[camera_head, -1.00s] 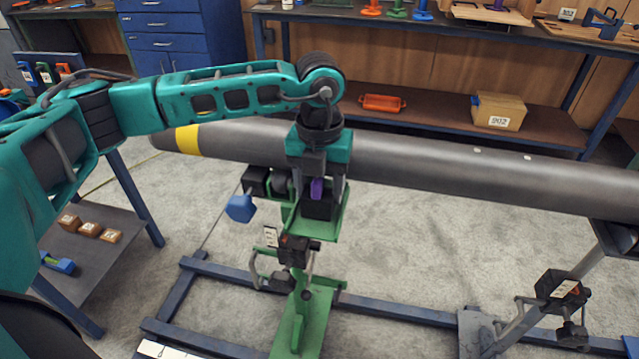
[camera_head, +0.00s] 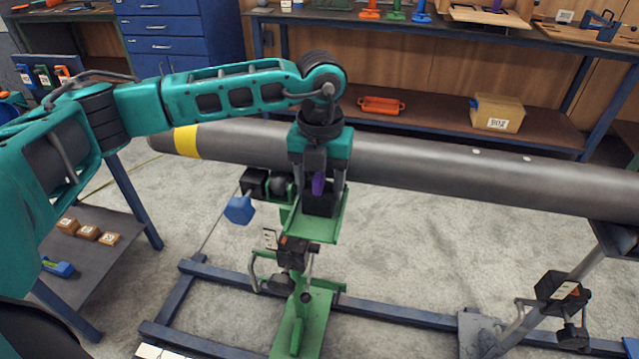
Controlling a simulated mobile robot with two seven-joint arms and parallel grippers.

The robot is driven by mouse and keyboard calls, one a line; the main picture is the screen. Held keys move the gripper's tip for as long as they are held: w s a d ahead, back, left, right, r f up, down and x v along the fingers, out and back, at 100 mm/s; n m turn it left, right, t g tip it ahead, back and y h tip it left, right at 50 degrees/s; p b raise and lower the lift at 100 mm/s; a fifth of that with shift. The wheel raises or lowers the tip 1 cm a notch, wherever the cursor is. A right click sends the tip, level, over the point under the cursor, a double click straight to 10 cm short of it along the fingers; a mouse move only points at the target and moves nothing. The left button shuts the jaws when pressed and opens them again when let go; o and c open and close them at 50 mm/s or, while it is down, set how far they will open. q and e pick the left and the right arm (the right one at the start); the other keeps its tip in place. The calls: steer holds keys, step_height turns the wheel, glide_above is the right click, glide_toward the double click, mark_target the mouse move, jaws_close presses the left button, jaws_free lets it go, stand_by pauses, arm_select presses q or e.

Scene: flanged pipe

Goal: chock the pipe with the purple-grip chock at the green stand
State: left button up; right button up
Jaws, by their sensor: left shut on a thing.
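A long dark grey pipe (camera_head: 440,178) with a yellow band at its left end lies across the view. The green stand (camera_head: 300,320) stands under its left part, with a green top plate. My left gripper (camera_head: 319,186) points down in front of the pipe, shut on the purple grip of the chock (camera_head: 319,203). The chock's black body is at the green stand's top plate, close to the pipe; whether it touches the pipe is hard to tell. My right gripper is not in view.
A black clamp with a blue knob (camera_head: 239,210) sits left of the chock. A second stand (camera_head: 485,330) is at the right. A blue floor frame (camera_head: 390,313) runs below. A side shelf (camera_head: 95,270) at the left holds wooden blocks. A workbench (camera_head: 430,22) spans the back.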

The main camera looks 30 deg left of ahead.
arm_select(q)
steer(key=shift+w+a, duration=0.2)
steer(key=shift+w, duration=0.5)
steer(key=o, duration=1.5)
steer(key=shift+r, duration=0.1)
steer(key=shift+s+d+r+p, duration=0.1)
steer(key=shift+s+r+p, duration=0.05)
steer(key=shift+r+p, duration=0.8)
steer(key=shift+s+r+p, duration=0.15)
steer(key=shift+r+p, duration=0.35)
steer(key=shift+r, duration=0.75)
steer(key=shift+s+r, duration=0.2)
steer(key=shift+r, duration=1.05)
